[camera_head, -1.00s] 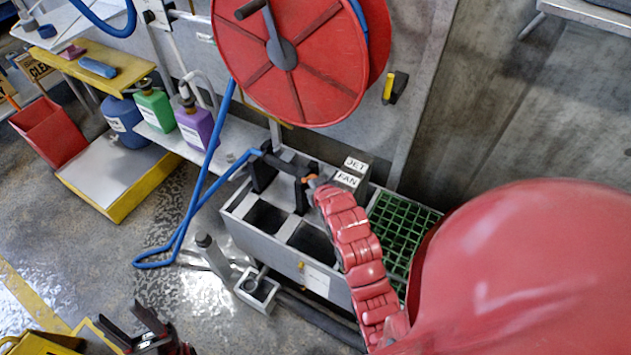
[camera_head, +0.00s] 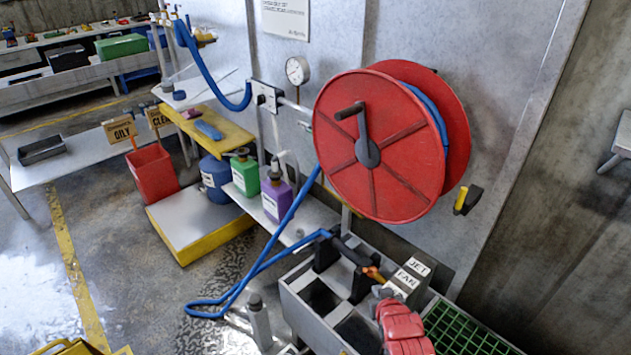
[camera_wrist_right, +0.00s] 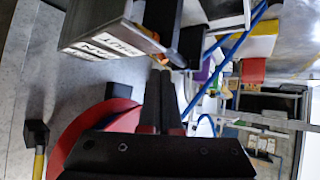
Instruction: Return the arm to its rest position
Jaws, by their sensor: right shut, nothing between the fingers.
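My right arm shows as a red segmented part (camera_head: 403,330) at the bottom edge of the head view, just right of the grey rinse box (camera_head: 298,298). Its fingers are hard to make out there. In the right wrist view my right gripper (camera_wrist_right: 160,75) has its two black fingers shut together, with nothing between them. The fingertips appear close to the box with the JET and FAN labels (camera_wrist_right: 100,45); I cannot tell whether they touch. The black lance with an orange tip (camera_head: 374,274) lies on black cradles over the rinse box. My left gripper is out of view.
A red hose reel (camera_head: 380,175) is on the wall with a blue hose (camera_head: 262,262) looping down to the floor. Purple (camera_head: 276,198) and green (camera_head: 245,174) bottles stand on a shelf. A green grid (camera_head: 465,330) is at lower right. The left floor has free room.

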